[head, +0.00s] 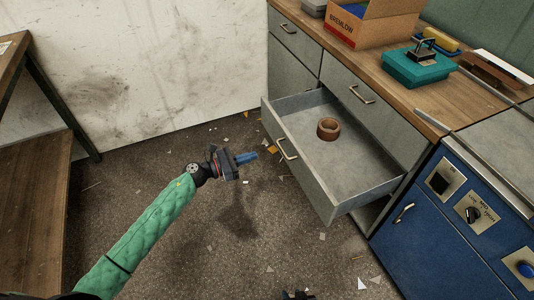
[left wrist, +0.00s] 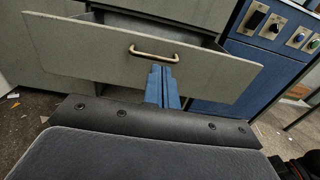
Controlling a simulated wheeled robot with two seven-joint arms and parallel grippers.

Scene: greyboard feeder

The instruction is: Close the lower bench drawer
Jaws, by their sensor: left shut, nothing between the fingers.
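The lower bench drawer (head: 330,190) is grey and stands pulled out from the bench, with a brown ring-shaped roll (head: 328,129) lying inside it. Its front has a metal bar handle (head: 286,149). In the left wrist view the drawer front (left wrist: 100,50) fills the upper middle, and the handle (left wrist: 153,54) is just above my fingertips. My left gripper (head: 247,158) is shut and empty, in front of the drawer and apart from it in the head view. Its blue fingers (left wrist: 162,86) are together in the left wrist view.
The wooden bench top (head: 400,80) carries an open cardboard box (head: 375,22) and a teal case (head: 420,66). A blue machine cabinet (head: 425,235) stands right of the drawer. A wooden table (head: 30,200) is at the left. Small scraps litter the floor.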

